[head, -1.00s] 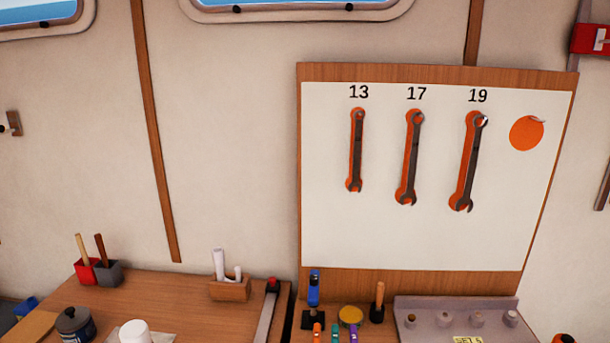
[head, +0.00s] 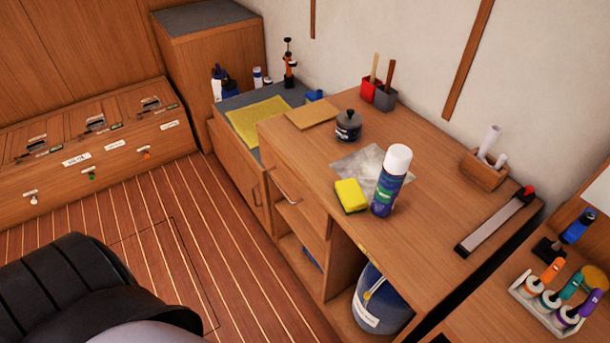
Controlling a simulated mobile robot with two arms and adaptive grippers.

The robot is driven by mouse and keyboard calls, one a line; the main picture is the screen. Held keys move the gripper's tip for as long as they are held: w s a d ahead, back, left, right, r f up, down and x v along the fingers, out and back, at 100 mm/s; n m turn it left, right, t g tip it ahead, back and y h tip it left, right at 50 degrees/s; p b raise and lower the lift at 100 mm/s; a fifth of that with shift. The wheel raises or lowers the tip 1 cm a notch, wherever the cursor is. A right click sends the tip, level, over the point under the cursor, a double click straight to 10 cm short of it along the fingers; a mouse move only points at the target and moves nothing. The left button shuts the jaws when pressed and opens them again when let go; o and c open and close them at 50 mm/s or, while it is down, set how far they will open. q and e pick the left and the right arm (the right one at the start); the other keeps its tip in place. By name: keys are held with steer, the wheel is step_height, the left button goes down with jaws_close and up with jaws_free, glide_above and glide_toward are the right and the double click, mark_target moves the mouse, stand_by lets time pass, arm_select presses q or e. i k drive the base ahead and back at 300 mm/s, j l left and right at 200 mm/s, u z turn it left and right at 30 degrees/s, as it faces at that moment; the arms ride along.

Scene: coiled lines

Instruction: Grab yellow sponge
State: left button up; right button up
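The yellow sponge (head: 350,196) lies near the front edge of the wooden workbench (head: 430,234). It has a darker green layer at its underside. It is directly left of a blue spray can with a white cap (head: 391,181), close beside it. A crumpled clear plastic sheet (head: 366,166) lies behind it. Neither of my grippers shows in the head view.
A dark lidded pot (head: 348,125) and a flat tan board (head: 311,113) stand farther back on the bench. A yellow cloth (head: 258,122) lies on the lower grey counter. A blue bucket (head: 382,299) sits below the bench. The floor in front (head: 165,236) is clear.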

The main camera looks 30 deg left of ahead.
mark_target(352, 200)
steer(key=u, duration=0.65)
steer(key=z, duration=0.35)
steer(key=i+j+z, duration=0.15)
steer(key=j+z, duration=0.2)
steer(key=z, duration=0.15)
steer(key=j+z, duration=0.8)
steer(key=z, duration=0.15)
